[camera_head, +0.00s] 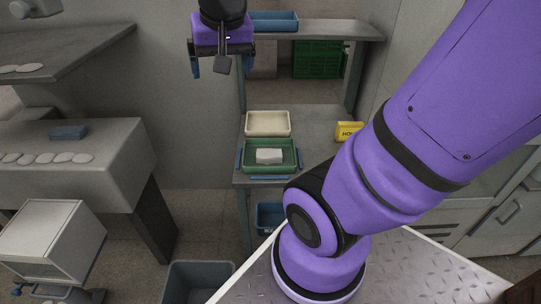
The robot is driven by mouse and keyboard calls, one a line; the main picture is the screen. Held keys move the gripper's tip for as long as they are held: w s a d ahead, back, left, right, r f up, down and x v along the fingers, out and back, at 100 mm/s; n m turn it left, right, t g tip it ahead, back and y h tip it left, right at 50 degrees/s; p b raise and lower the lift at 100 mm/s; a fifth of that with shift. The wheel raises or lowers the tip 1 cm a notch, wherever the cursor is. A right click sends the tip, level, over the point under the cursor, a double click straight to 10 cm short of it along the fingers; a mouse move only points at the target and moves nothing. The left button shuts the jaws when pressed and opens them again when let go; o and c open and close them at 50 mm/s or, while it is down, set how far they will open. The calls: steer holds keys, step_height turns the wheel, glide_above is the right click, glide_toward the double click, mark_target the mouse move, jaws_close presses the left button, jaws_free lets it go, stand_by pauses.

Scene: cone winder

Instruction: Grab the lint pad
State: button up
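A pale, whitish block, which looks like the lint pad (268,156), lies in a green tray (247,168) on the grey bench. My gripper (221,64) hangs at the top of the picture, up and to the left of the green tray and well apart from the pad. Its two blue fingers are spread wide, with nothing seen between them. A dark part of my gripper hangs in front of the space between the fingers. The top of the pad is in plain view.
A cream tray (268,123) stands behind the green one, and a yellow sign (349,131) to the right. A shelf (335,31) with a blue bin (274,21) is above. Left, a machine table (90,180) bears flat pale discs and a blue block (69,132). My arm covers the right side.

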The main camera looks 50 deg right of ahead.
steer(key=w+d+f+m+g, duration=0.1)
steer(key=w+d+f+m, duration=0.4)
steer(key=d+f, duration=0.2)
steer(key=w+d+f+m+g, duration=0.1)
steer(key=w+d+f+m, duration=0.4)
steer(key=d+f+m, duration=0.15)
steer(key=d+f+m+y, duration=0.1)
steer(key=d+f+m, duration=0.2)
steer(key=f, duration=0.4)
steer(key=s+d+f+m+y, duration=0.1)
steer(key=d+f+m, duration=0.2)
steer(key=d+f, duration=0.2)
steer(key=d+f+m, duration=0.4)
steer(key=f, duration=0.5)
steer(key=shift+s+d+f+y, duration=0.15)
steer(key=shift+d+f+y, duration=0.1)
steer(key=shift+d+y, duration=0.15)
glide_above(269, 153)
steer(key=f, duration=0.2)
steer(key=s+f, duration=0.1)
steer(key=f, duration=0.1)
steer(key=shift+d+f, duration=0.2)
steer(key=shift+w+f, duration=0.2)
steer(key=shift+f, duration=0.75)
steer(key=shift+w+f, duration=0.2)
steer(key=shift+f, duration=0.8)
steer(key=shift+w+f, duration=0.2)
steer(key=shift+f, duration=0.75)
steer(key=shift+a, duration=0.1)
steer(key=c, duration=1)
